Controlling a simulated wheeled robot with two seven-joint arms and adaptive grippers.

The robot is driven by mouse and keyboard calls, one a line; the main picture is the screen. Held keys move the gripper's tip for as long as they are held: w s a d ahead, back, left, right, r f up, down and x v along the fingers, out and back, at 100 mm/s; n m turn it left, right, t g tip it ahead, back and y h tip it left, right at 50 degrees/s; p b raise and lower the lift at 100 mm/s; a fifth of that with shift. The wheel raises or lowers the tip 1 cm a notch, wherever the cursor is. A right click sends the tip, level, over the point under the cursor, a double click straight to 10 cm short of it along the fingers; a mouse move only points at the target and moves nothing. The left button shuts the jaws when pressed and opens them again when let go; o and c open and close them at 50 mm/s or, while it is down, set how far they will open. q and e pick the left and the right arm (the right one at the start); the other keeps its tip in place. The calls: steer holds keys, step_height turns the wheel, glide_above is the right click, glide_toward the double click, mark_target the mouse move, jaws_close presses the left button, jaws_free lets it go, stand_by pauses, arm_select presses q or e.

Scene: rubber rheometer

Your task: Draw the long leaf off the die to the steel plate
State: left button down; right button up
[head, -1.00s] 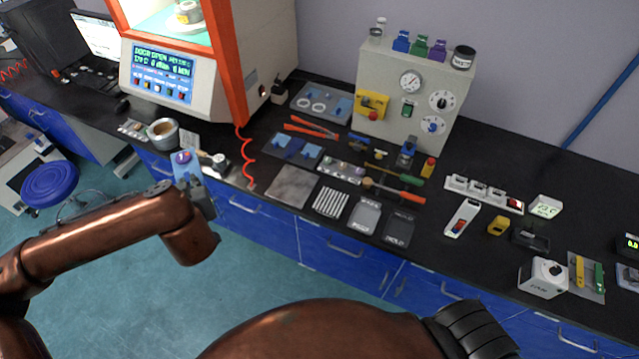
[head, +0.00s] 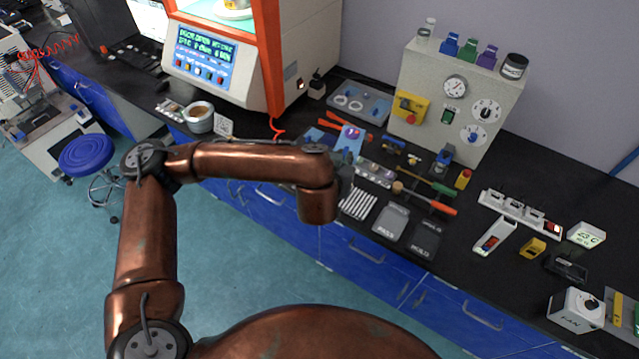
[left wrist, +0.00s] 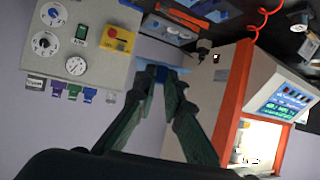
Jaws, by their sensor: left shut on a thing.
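My left gripper (head: 344,170) is shut on a light blue leaf (head: 346,153) and holds it up over the bench. A small purple disc (head: 352,132) lies on the leaf. The left wrist view shows the leaf edge-on (left wrist: 160,73) between the fingertips (left wrist: 161,80). The steel plate is hidden behind my left wrist and forearm. Inside the lit press chamber, a round pale and yellow part (head: 237,4), perhaps the die, is cut off by the picture's top; I cannot tell its detail. My right gripper is not in view.
The orange-framed rheometer (head: 230,60) stands at the back left. The grey control box (head: 450,95) stands behind the tools.

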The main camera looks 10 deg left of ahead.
arm_select(q)
steer(key=w+a+f+m+h+b, duration=0.1)
steer(key=w+a+f+b, duration=0.2)
steer(key=f+b, duration=0.3)
steer(key=w+a+f+m+h+b, duration=0.1)
steer(key=w+a+f+b, duration=0.2)
steer(key=f, duration=0.8)
steer(key=w+a+f+m+h+b, duration=0.1)
steer(key=w+a+f+b, duration=0.2)
steer(key=a+f+b, duration=0.3)
steer(key=shift+w+f+g+b, duration=0.15)
steer(key=shift+f+b, duration=0.6)
steer(key=shift+f, duration=0.05)
steer(key=shift+w+f+g+b, duration=0.15)
steer(key=shift+f+b, duration=0.6)
steer(key=shift+f, duration=0.05)
steer(key=shift+w+a+f+h, duration=0.1)
steer(key=shift+a+h, duration=0.1)
steer(key=shift+h, duration=0.1)
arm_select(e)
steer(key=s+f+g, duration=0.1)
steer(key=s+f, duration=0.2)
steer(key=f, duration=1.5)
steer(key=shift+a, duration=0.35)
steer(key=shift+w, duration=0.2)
